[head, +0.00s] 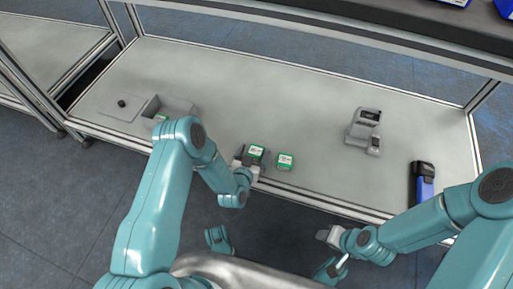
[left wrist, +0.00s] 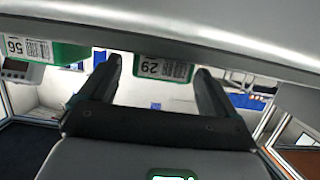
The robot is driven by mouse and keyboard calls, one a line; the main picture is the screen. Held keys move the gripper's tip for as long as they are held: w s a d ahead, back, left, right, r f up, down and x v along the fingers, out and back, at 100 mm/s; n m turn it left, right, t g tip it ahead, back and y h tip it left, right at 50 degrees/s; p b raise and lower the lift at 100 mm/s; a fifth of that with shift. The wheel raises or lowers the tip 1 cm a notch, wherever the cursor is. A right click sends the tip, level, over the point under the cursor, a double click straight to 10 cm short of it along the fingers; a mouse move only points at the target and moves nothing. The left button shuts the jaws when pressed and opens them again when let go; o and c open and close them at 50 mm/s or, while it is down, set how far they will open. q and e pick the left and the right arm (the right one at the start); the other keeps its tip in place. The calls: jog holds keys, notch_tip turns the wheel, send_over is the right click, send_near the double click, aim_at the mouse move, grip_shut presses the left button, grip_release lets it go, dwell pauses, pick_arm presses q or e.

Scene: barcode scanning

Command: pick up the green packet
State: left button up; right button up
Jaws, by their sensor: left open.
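A green packet (head: 256,152) with a white label sits near the front edge of the table, at my left gripper (head: 249,161). In the left wrist view this packet (left wrist: 163,69), its label reading 29, shows between and beyond the two dark fingers (left wrist: 157,85). The fingers are apart; I cannot tell whether they touch it. A second green packet (head: 285,161) lies just to the right; its label reads 56 in the left wrist view (left wrist: 42,50). My right gripper (head: 330,238) is off the table's front edge, and its jaws are too small to judge.
A grey tray (head: 178,104) at the left of the table (head: 270,90) holds another green item (head: 160,117). A grey device (head: 364,125) stands right of centre. A blue and black handheld scanner (head: 423,182) is at the right. The table's middle is clear.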

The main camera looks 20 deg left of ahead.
pick_arm(q)
jog(key=shift+w+f, duration=0.1)
jog(key=shift+f, duration=0.05)
jog(key=c, duration=1.2)
